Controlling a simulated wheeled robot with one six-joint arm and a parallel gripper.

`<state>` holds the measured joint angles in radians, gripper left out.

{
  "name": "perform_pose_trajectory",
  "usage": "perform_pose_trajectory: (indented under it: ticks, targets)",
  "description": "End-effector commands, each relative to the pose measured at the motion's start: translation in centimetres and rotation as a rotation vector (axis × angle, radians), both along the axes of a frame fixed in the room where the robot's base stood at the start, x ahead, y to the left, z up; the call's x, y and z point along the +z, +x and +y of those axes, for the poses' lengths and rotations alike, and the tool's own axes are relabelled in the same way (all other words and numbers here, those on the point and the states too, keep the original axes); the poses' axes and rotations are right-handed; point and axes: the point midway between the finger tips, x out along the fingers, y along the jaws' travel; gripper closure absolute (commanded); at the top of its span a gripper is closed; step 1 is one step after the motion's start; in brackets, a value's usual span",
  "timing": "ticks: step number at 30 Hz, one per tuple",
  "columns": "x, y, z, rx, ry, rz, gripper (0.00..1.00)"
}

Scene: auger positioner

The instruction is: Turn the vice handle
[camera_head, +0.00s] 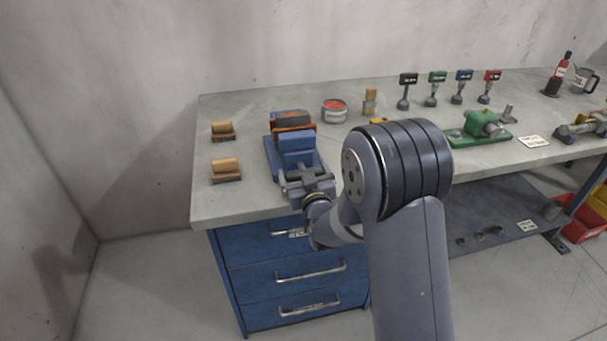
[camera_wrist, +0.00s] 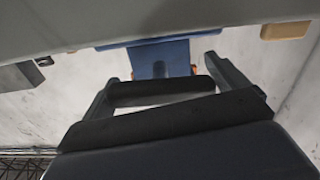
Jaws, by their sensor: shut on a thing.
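A blue vice (camera_head: 296,146) stands near the left front of the bench, with orange-brown jaw parts at its back. Its blue end also shows in the wrist view (camera_wrist: 160,57), between the fingers of my gripper. My gripper (camera_head: 305,182) is at the vice's front end, over the bench's front edge. It is shut on the vice handle, which is mostly hidden by the fingers and wrist. I cannot tell the handle's angle.
Two wooden-topped blocks (camera_head: 225,170) lie left of the vice. A red-labelled tin (camera_head: 334,111) stands behind it. Green equipment (camera_head: 481,127) stands further right on the bench (camera_head: 250,208). Blue drawers (camera_head: 285,272) are below the vice.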

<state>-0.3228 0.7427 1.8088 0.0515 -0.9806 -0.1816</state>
Motion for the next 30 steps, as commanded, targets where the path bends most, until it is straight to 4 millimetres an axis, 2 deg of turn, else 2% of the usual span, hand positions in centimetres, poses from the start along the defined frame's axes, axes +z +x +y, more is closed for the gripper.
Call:
perform_pose_trajectory:
  ticks: [11,21,30]
  targets:
    - [-0.68,0.03,0.0,0.001,0.256,0.066,0.29]
    - [-0.56,0.03,-0.02,0.001,0.557,0.154,0.29]
    - [-0.34,0.04,-0.04,0.0,0.757,0.214,0.29]
